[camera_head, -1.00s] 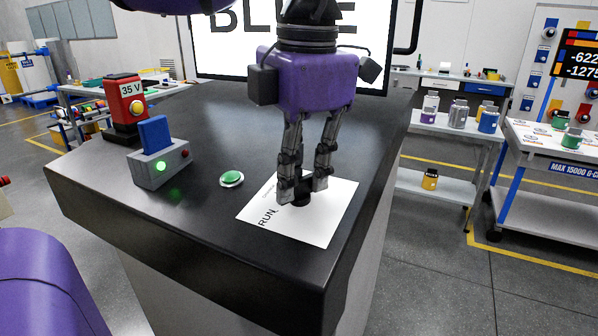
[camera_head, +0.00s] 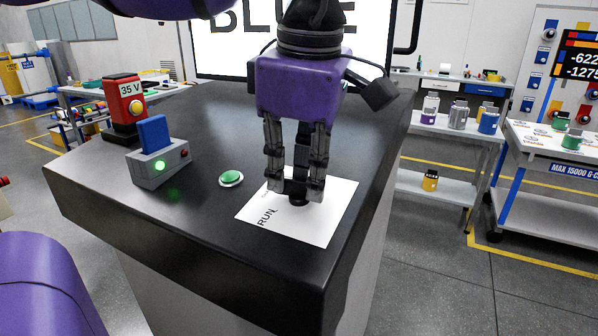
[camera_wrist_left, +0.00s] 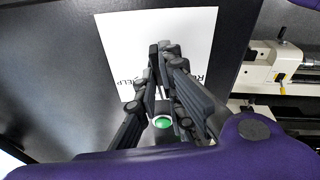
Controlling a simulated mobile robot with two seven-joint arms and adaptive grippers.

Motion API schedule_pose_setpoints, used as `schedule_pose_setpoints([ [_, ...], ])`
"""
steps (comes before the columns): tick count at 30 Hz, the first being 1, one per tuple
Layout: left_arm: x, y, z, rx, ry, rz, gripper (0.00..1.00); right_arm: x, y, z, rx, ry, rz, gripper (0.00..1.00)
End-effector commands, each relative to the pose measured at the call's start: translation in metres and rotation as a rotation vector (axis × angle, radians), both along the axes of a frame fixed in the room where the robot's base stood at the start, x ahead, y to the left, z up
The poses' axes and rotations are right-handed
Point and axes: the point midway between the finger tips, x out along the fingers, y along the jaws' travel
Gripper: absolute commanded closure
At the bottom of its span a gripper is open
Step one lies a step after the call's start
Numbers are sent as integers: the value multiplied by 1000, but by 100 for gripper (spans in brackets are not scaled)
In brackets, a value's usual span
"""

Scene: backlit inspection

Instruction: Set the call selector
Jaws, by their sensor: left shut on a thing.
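The call selector is a small black knob (camera_head: 299,199) standing on a white card (camera_head: 325,228) on the dark bench top. The card reads RUN near its left corner; smaller print beside it is partly covered. In the left wrist view the card (camera_wrist_left: 120,45) shows letters ending in "ELP". My left gripper (camera_head: 296,193) points down over the card, its fingers shut on the knob and hiding much of it. In the left wrist view the fingertips (camera_wrist_left: 165,47) are close together over the card. My right gripper is not in view.
A green button (camera_head: 231,178) sits left of the card. A grey box with a blue lever (camera_head: 155,135) and a lit green lamp stands further left. Behind it is a red 35 V unit (camera_head: 125,104). A screen (camera_head: 225,45) reading BLUE stands behind. The bench front is clear.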

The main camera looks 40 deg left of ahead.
Motion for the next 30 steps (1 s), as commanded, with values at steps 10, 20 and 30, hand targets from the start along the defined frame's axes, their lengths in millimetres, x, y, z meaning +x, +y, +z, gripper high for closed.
schedule_pose_setpoints([
  [10, 0, 0, 2, 52, 8, -324, 100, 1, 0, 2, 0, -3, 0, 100],
  [20, -1, 0, 2, 102, 19, -632, 100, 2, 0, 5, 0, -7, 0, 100],
  [30, -1, 0, 2, 151, 28, -933, 100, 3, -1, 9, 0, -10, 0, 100],
])
